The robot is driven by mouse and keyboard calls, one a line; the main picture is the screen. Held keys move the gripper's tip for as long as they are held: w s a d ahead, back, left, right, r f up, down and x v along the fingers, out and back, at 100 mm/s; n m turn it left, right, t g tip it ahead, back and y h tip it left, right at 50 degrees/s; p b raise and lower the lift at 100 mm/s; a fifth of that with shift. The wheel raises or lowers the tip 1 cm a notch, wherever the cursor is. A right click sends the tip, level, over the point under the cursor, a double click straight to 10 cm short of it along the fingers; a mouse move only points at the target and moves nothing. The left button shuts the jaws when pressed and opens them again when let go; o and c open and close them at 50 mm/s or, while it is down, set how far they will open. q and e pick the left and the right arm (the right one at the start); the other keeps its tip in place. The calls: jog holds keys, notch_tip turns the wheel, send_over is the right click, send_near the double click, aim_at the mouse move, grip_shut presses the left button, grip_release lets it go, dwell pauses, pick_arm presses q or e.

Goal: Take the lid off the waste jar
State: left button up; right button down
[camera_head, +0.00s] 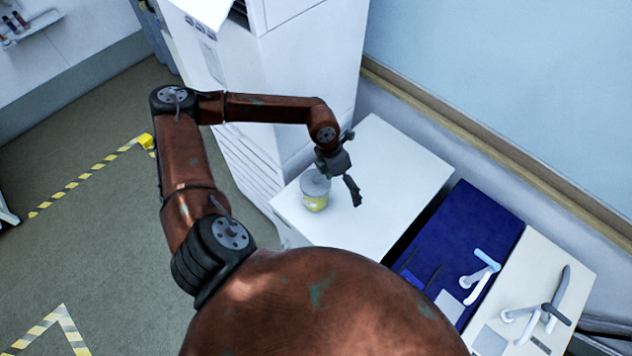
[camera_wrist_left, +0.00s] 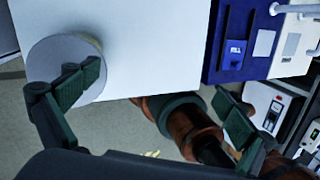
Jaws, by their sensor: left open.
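The waste jar (camera_head: 315,200) is a small round jar with a yellow label, upright on the white table near its left corner. Its flat grey lid (camera_head: 315,183) is on top. In the left wrist view the lid (camera_wrist_left: 52,62) shows as a pale disc at the upper left, partly behind one finger. My left gripper (camera_head: 351,165) is above and just right of the jar, its fingers spread wide and empty. In the wrist view the left gripper (camera_wrist_left: 160,105) has one finger over the lid's edge; I cannot tell whether it touches. My right gripper is not in view.
The white table top (camera_head: 400,170) is clear right of the jar. A tall white cabinet (camera_head: 300,60) stands behind the jar.

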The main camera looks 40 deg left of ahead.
aim_at(315, 180)
pick_arm(q)
jog(key=a+y, duration=0.1)
jog(key=a, duration=0.2)
jog(key=a+y, duration=0.1)
jog(key=a, duration=0.3)
jog(key=a+y, duration=0.1)
jog(key=a, duration=0.2)
jog(key=shift+w+a+r+n, duration=0.15)
jog(key=shift+a+r+n, duration=0.15)
jog(key=shift+a+r, duration=0.1)
jog(key=shift+a+f+y, duration=0.25)
jog(key=shift+y, duration=0.05)
jog(key=shift+f+p, duration=0.4)
jog(key=shift+f, duration=0.5)
jog(key=f+p, duration=0.2)
jog(key=f, duration=0.2)
jog(key=shift+s+f, duration=0.15)
jog(key=shift+s, duration=0.05)
jog(key=shift+f, duration=0.55)
jog(key=shift+c, duration=0.7)
jog(key=c, duration=0.9)
